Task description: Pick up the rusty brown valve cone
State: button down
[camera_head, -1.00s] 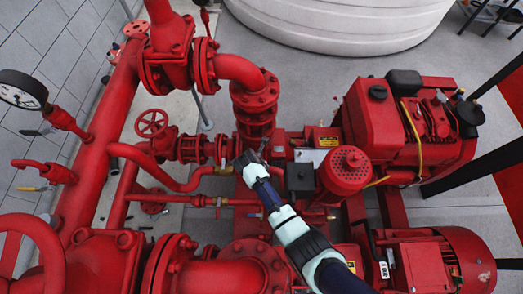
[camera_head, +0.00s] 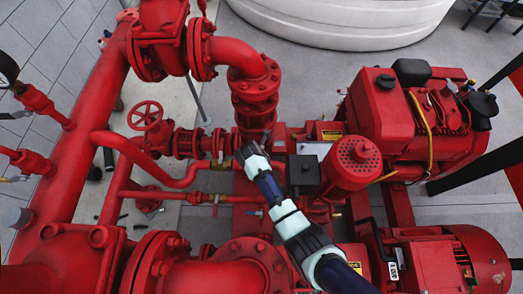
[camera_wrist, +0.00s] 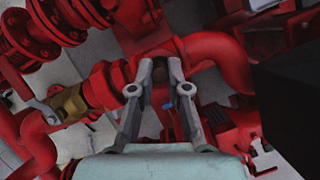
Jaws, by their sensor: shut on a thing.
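My gripper (camera_head: 246,149) is in the middle of the head view, close to the lower end of the vertical red flanged pipe. In the wrist view its two fingers (camera_wrist: 160,68) reach up the picture and are shut on a small dark brown piece, the valve cone (camera_wrist: 158,75). Only a little of the cone shows between the fingertips, in front of a red pipe. I cannot make out the cone in the head view, where the gripper hides it.
Red pipes with a handwheel (camera_head: 145,115) lie left of my gripper. A brass fitting (camera_wrist: 70,104) shows in the wrist view. A red engine (camera_head: 400,110) and a red motor (camera_head: 455,265) stand to the right. A white tank (camera_head: 340,20) is at the back. Grey floor shows between.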

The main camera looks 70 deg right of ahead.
notch_tip(320, 180, up, 20)
jog(key=p, duration=0.7)
